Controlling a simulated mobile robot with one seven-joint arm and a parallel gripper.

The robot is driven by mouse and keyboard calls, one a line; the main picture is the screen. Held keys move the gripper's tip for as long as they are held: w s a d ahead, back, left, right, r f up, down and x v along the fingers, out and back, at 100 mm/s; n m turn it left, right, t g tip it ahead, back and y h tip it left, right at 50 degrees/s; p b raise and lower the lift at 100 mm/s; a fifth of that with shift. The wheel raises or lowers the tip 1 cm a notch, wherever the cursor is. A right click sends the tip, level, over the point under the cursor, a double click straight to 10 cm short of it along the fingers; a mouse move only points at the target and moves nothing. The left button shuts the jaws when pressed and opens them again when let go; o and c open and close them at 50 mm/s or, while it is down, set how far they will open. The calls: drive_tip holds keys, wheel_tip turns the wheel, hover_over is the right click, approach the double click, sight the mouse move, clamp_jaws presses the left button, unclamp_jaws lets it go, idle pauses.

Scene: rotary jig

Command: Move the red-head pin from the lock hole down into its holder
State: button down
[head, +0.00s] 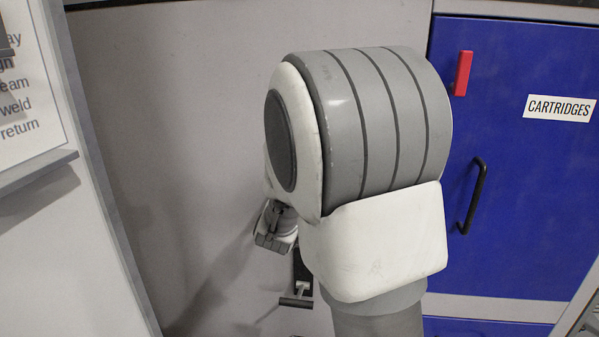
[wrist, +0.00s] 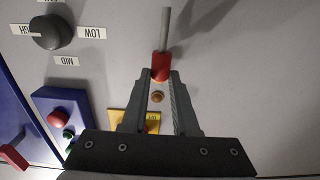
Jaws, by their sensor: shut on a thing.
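In the wrist view my gripper (wrist: 160,75) is shut on the red head of the red-head pin (wrist: 161,64). The pin's bare grey shaft points away from the fingers, toward the top of the picture, and looks clear of any hole. A yellow plate (wrist: 119,117) with a partly hidden label lies behind the fingers. A small orange-brown round spot (wrist: 157,97) shows between the fingers. I cannot tell which feature is the lock hole, and I cannot make out the holder. In the head view my arm hides most of the work area, and the pin does not show.
The wrist view shows a black knob (wrist: 52,31) with upside-down labels and a blue box (wrist: 75,101) with a red button (wrist: 59,118). The pale panel beside the pin shaft is bare. The head view shows a blue cabinet (head: 520,200) with a black handle (head: 472,195) at right.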

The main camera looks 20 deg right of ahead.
drive_tip(key=shift+f+b, duration=2.7)
drive_tip(key=shift+f, duration=0.2)
drive_tip(key=c, duration=0.6)
unclamp_jaws()
drive_tip(key=b+v, duration=0.6)
drive_tip(key=v, duration=1.1)
